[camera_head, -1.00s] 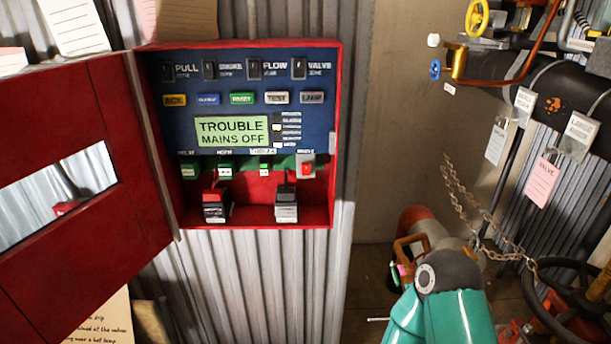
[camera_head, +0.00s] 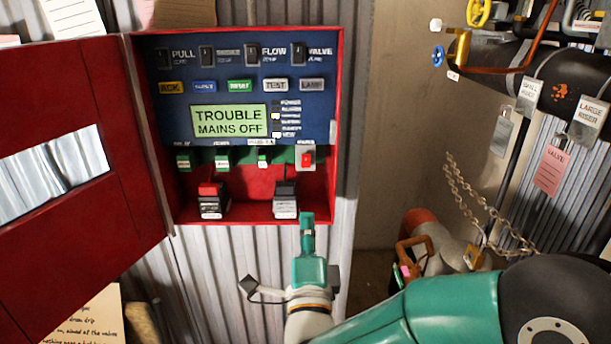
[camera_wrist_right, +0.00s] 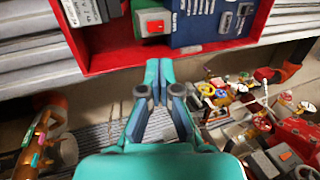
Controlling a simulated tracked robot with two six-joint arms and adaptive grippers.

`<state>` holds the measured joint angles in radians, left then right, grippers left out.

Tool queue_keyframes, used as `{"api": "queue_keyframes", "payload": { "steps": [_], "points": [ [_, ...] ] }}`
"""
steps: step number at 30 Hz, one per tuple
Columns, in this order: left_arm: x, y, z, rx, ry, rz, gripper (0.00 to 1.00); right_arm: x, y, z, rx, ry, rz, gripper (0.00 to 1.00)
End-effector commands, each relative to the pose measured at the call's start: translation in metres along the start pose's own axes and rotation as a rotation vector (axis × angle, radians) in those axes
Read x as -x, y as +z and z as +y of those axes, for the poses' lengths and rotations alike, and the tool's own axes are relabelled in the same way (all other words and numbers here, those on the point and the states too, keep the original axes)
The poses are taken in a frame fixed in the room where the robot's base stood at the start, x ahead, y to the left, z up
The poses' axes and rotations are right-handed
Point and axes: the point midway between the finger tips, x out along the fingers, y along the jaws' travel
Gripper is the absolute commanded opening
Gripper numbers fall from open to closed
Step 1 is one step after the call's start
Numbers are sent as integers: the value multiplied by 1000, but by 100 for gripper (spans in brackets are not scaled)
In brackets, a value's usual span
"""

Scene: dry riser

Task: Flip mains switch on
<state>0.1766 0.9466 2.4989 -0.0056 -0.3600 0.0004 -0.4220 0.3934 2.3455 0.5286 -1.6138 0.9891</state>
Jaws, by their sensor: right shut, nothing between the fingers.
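The mains switch (camera_head: 306,158) is a red rocker on a pale plate at the lower right of the open red panel box (camera_head: 339,120). It also shows in the right wrist view (camera_wrist_right: 152,22), just beyond the fingertips. The panel's green display (camera_head: 229,121) reads "TROUBLE MAINS OFF". My right gripper (camera_head: 307,222) is shut and empty, pointing up below the switch, near the box's lower right edge. In the right wrist view its fingertips (camera_wrist_right: 158,66) are together and apart from the switch. My left gripper is out of view.
The red box door (camera_head: 75,215) stands open to the left. Two battery-like blocks (camera_head: 212,203) (camera_head: 286,203) stand on the box floor. A large black pipe with tags (camera_head: 545,85) and a chain (camera_head: 480,205) are at the right.

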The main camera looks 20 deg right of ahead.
Motion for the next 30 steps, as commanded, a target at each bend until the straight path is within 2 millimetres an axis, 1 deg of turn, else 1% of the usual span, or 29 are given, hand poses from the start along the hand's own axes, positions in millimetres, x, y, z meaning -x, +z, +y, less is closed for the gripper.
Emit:
{"api": "queue_keyframes", "payload": {
  "steps": [2,10,14,17,20,30],
  "points": [
    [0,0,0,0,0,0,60,0,-1,-3,-8,-7,5,0],
    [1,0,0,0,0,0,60,-1,-1,-2,-4,-4,4,0],
    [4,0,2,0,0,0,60,-8,-1,-3,-3,-4,6,0],
    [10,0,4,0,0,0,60,-20,-1,-3,-3,-3,5,0],
    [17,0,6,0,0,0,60,-37,-1,-4,-2,-3,6,0],
    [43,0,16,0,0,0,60,-106,-1,-4,-1,-3,5,0]
  ]
}}
